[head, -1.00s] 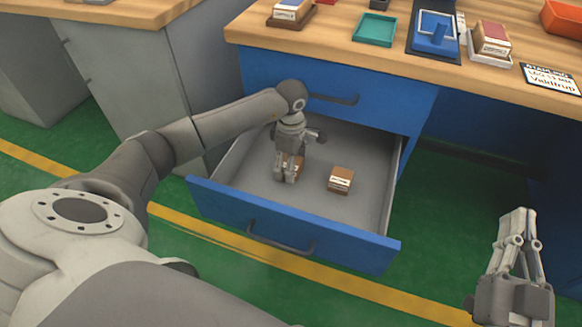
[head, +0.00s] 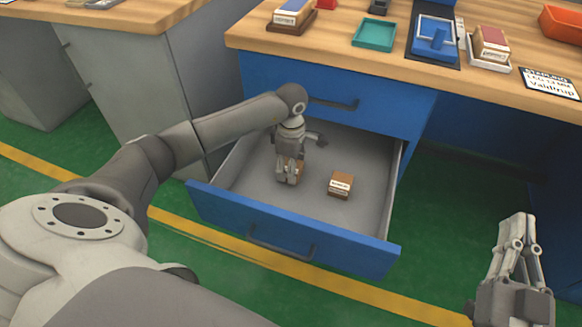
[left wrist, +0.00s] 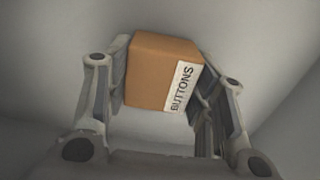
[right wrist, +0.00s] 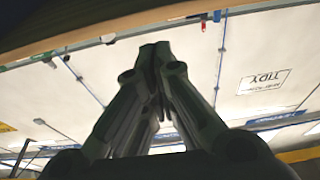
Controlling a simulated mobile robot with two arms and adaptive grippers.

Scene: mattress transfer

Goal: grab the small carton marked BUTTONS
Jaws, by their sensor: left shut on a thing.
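A small brown carton with a white label reading BUTTONS (left wrist: 160,75) sits between the fingers of my left gripper (left wrist: 165,95) in the left wrist view. In the head view my left gripper (head: 289,180) reaches down into the open drawer and hides most of that carton. The gripper is shut on the carton, low in the drawer. A second small brown carton with a white label (head: 341,184) stands on the drawer floor to the right, its lettering too small to read. My right gripper (head: 518,222) hangs right of the drawer, fingertips together and empty; it also shows in the right wrist view (right wrist: 155,50).
The open blue drawer (head: 290,233) has grey walls around the left gripper. Above it, the wooden bench (head: 330,52) holds a teal tray (head: 375,35), a blue device (head: 436,38) and a boxed stack in a white tray (head: 490,48).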

